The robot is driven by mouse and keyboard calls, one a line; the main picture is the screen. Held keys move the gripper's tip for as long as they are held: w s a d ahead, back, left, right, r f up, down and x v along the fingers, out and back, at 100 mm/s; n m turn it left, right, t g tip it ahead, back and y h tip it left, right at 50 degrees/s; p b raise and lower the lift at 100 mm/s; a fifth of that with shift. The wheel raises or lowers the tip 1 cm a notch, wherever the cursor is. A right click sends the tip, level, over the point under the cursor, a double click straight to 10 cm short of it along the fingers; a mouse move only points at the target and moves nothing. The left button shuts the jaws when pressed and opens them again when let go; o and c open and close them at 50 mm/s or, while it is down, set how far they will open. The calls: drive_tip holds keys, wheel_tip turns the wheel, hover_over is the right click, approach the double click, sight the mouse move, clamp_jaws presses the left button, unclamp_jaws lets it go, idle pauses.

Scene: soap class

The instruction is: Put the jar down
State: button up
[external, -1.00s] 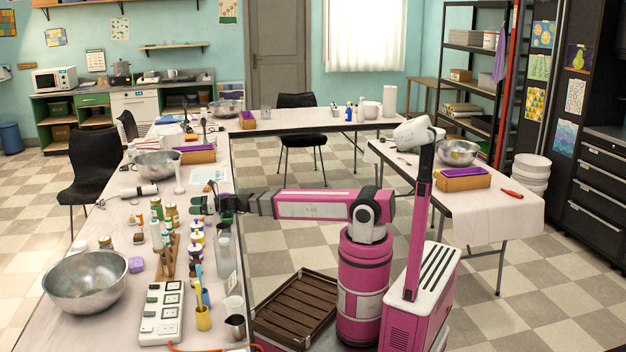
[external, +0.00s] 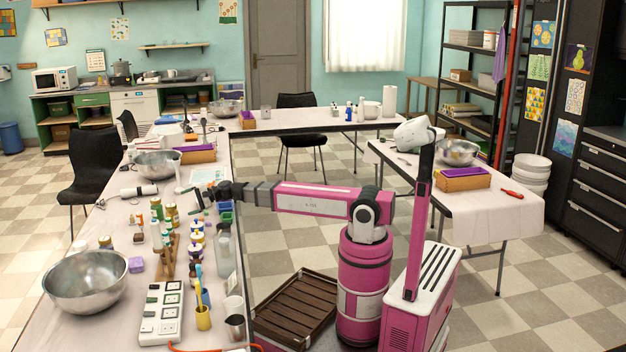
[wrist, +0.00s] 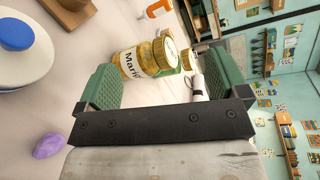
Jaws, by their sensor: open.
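A jar (wrist: 146,57) with a gold lid, amber contents and a white label beginning "Mari" stands on the table in the wrist view. It is just beyond the gap between my fingers, and neither finger is seen gripping it. My gripper (wrist: 163,72) is open, with its green pads spread apart. In the external view my gripper (external: 198,196) is over the left table (external: 120,215), near its right edge, by several small jars and bottles. I cannot tell for certain which of those is this jar.
In the external view a steel bowl (external: 85,282), a white power strip (external: 161,312) and a clear bottle (external: 224,250) crowd the table.

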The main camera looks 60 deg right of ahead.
sight(174, 205)
wheel_tip(174, 205, up, 3)
drive_tip(key=w+d+n+g+h, duration=0.2)
drive_tip(key=n+h, duration=0.3)
drive_tip(key=n, duration=1.5)
drive_tip(key=x, duration=1)
drive_tip(key=shift+w+a+f, duration=0.1)
drive_tip(key=shift+w+a, duration=0.05)
drive_tip(key=shift+a, duration=0.2)
drive_tip(key=c, duration=1.3)
drive_tip(key=shift+r, duration=5.15)
